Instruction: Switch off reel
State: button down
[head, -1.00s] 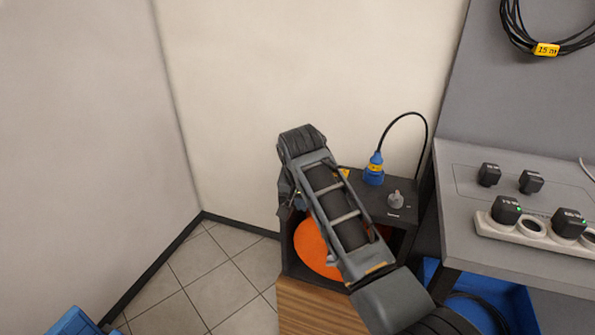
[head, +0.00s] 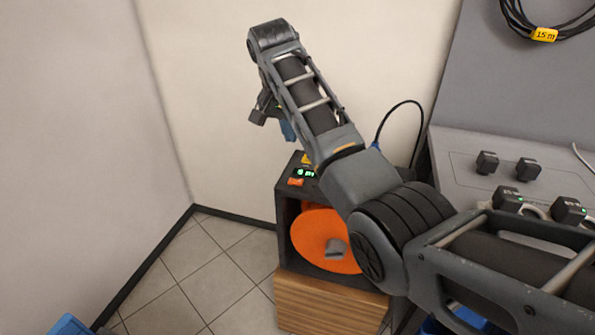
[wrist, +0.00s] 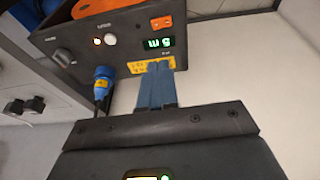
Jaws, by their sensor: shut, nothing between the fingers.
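The reel is a dark box with an orange drum (head: 312,232) in its open front, low centre in the head view. Its top panel (wrist: 125,28) fills the upper part of the wrist view.
A blue plug (wrist: 103,78) stands on the panel, its cable (head: 388,118) looping up behind my arm. The reel sits on a wooden block (head: 325,302). A grey bench (head: 455,150) with black adapters is at right.

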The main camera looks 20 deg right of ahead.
jog(key=p, duration=0.1)
send_over(294, 179)
jog(key=s, duration=0.2)
notch_tip(294, 179, down, 12)
jog(key=shift+d, duration=0.15)
jog(key=shift+f, duration=0.65)
jog(key=shift+d, duration=0.1)
jog(key=shift+f+t+y+p, duration=0.3)
jog(key=shift+f, duration=0.05)
jog(key=shift+w+a+r+b, duration=0.15)
jog(key=shift+w+a+b, duration=0.3)
jog(key=shift+a+b, duration=0.15)
